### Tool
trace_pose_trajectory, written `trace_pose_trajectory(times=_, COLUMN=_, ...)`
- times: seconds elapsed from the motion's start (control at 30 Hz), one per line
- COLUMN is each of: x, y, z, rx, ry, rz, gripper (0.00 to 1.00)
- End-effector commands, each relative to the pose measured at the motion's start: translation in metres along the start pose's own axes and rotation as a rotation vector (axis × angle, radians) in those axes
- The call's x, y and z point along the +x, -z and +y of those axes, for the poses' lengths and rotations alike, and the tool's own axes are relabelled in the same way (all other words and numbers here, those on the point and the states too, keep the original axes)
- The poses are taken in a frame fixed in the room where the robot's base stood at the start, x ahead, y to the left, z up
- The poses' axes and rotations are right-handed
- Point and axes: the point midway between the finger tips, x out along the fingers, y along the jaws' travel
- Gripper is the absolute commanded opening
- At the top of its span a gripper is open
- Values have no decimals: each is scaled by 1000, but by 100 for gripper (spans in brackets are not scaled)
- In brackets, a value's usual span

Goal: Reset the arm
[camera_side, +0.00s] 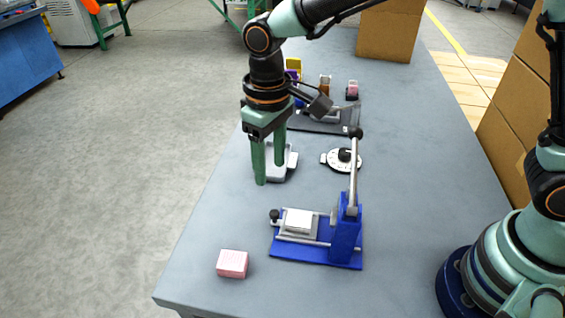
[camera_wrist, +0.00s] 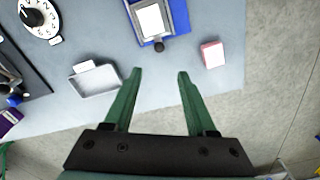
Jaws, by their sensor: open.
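My gripper (camera_side: 266,178) has two green fingers and hangs pointing down above the grey table (camera_side: 420,190). It is open and holds nothing. In the wrist view the fingers of my gripper (camera_wrist: 157,75) stand apart with bare table between them. A grey tray (camera_side: 291,160) is just behind the fingers in the side view and partly hidden by them. In the wrist view the tray (camera_wrist: 97,79) lies to the left of the fingers.
A blue press (camera_side: 345,235) with an upright lever and a pink block (camera_side: 232,264) stand at the table's near end. A white dial (camera_side: 341,160) lies behind the press. A dark tray (camera_side: 310,122) with small items and a cardboard box (camera_side: 388,32) are farther back.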

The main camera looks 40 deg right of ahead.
Motion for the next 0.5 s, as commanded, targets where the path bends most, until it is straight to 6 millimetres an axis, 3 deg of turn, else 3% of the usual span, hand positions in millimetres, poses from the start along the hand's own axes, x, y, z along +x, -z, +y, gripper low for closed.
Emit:
trace_pose_trajectory(times=0.13, x=-4, y=-1, z=5, rx=8, ry=1, rz=10, gripper=57)
trace_pose_trajectory(times=0.23, x=-18, y=-6, z=20, rx=33, ry=5, rz=41, gripper=57)
trace_pose_trajectory(times=0.5, x=-68, y=-46, z=87, rx=154, ry=3, rz=189, gripper=57)
